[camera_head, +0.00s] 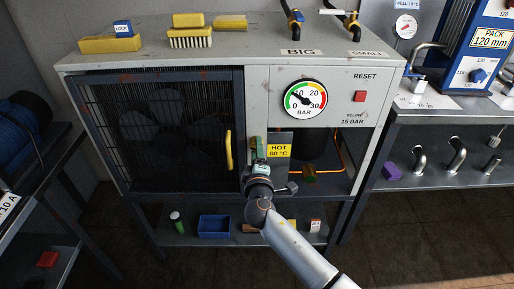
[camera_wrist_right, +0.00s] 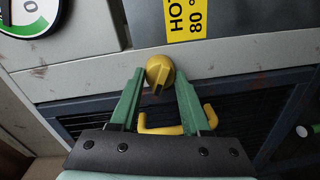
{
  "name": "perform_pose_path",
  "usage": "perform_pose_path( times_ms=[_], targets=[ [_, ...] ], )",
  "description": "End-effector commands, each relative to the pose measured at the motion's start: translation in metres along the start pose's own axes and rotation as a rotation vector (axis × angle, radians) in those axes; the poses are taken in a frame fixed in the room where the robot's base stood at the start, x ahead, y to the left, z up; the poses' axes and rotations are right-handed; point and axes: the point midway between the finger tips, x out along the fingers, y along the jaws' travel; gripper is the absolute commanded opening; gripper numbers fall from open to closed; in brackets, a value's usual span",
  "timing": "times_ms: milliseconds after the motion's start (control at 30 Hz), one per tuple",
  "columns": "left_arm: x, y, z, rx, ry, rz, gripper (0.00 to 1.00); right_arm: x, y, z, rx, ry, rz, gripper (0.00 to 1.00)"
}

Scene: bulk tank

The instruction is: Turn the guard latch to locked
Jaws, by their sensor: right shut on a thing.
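The guard latch is a round yellow knob (camera_wrist_right: 160,71) with a dark slot, on the light frame beside the dark mesh guard door (camera_head: 160,130). In the head view my gripper mostly hides it. My right gripper (camera_head: 258,150) reaches up from below to the right edge of the door. In the right wrist view its green fingers (camera_wrist_right: 160,78) are on either side of the knob and shut on it. The door's yellow handle (camera_head: 229,150) is just left of the gripper; it also shows behind the fingers in the wrist view. My left gripper is not in view.
A yellow HOT 80 °C sign (camera_head: 279,151) is close to the right of the gripper. A pressure gauge (camera_head: 304,98) and a red reset button (camera_head: 360,96) are above. Brushes (camera_head: 190,38) lie on top. A blue bin (camera_head: 214,227) stands on the lower shelf.

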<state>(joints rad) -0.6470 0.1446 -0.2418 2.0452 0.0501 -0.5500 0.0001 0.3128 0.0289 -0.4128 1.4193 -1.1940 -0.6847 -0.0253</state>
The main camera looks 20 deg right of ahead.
Motion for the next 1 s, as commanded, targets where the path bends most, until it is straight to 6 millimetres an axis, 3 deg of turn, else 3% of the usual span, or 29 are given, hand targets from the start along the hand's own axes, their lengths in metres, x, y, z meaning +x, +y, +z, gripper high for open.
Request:
perform_pose_path(
  times_ms=[500, 1000],
  targets=[
    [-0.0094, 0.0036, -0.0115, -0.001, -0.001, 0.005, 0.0, 0.0007, 0.0025, -0.0012, -0.377, -0.018, -0.001, 0.0],
    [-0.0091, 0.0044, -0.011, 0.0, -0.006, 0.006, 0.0, 0.0007, 0.0016, -0.0011, -0.47, -0.022, -0.001, 0.0]
  ],
)
